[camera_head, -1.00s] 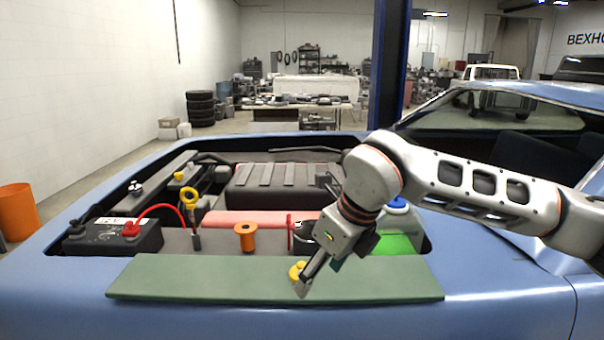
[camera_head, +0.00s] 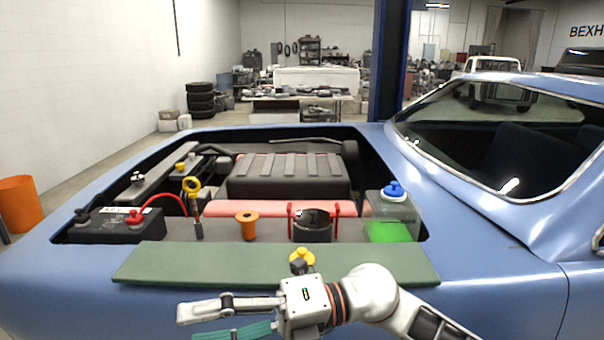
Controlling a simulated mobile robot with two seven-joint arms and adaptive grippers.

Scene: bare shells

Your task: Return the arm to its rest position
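My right arm comes in from the lower right, low in front of the car's near edge. Its gripper (camera_head: 186,324) points left, with the fingers apart and nothing seen between them. The lower finger is partly cut off by the bottom of the picture. A yellow cap (camera_head: 302,256) lies on the green mat (camera_head: 190,264), just behind the gripper's wrist, which hides the cap's lower part. My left gripper is not in view.
The open engine bay of the blue car (camera_head: 70,295) holds a battery (camera_head: 110,228), a yellow-ringed dipstick (camera_head: 193,188), an orange funnel-like part (camera_head: 246,226), a dark pot with red handles (camera_head: 312,227) and a blue-capped reservoir (camera_head: 393,215). An orange bin (camera_head: 20,203) stands at left.

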